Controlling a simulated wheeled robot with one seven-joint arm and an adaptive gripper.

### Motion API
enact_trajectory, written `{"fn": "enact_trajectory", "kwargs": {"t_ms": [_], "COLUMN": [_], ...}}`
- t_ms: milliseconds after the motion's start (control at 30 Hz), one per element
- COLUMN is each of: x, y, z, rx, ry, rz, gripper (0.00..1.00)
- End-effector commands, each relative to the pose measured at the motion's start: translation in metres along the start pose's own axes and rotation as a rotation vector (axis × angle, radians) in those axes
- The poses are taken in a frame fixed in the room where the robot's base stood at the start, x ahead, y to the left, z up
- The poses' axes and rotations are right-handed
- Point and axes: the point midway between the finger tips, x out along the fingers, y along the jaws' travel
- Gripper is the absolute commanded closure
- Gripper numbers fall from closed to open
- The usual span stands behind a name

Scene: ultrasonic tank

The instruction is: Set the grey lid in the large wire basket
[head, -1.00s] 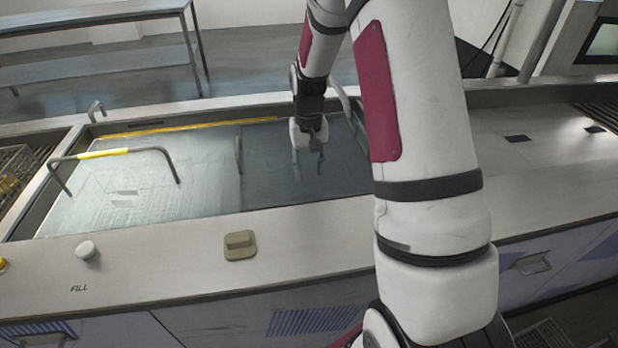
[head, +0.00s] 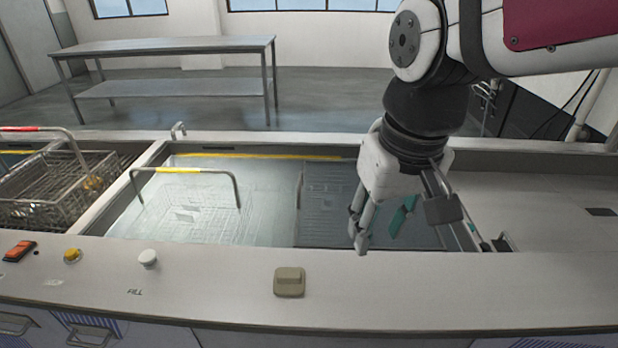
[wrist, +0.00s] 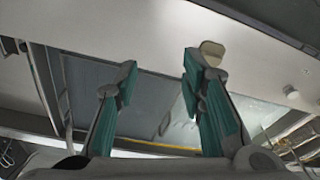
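A small square beige-grey piece with a raised grip (head: 289,282), the only lid-like thing I see, lies on the front counter. It also shows in the wrist view (wrist: 212,48), partly behind a fingertip. A wire basket (head: 190,214) with a yellow-banded handle sits under the liquid in the left part of the tank. My gripper (head: 382,240) is open and empty, pointing down over the tank's front right, behind and to the right of the lid-like piece. In the wrist view its teal-padded fingers (wrist: 160,82) are wide apart.
A white knob (head: 148,257), a yellow button (head: 72,256) and an orange switch (head: 19,251) are on the counter. The counter right of the lid-like piece is clear.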

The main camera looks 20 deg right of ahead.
Motion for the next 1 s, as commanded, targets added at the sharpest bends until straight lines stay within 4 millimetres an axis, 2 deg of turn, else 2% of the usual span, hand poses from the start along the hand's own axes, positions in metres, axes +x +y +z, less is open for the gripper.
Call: {"fn": "enact_trajectory", "kwargs": {"t_ms": [33,100,200,333,767,867,1000], "x": [-0.005,-0.008,-0.009,-0.008,-0.012,-0.029,-0.062], "y": [-0.003,-0.006,-0.009,-0.010,-0.010,-0.010,-0.009], "z": [0.017,0.038,0.060,0.077,0.081,0.079,0.074], "rx": [-0.019,-0.041,-0.065,-0.083,-0.087,-0.087,-0.089], "ry": [0.016,0.027,0.038,0.045,0.051,0.074,0.126], "rz": [-0.003,-0.007,-0.012,-0.015,-0.016,-0.014,-0.012], "gripper": [0.63,0.63,0.63,0.63,0.63,0.63,0.63]}}
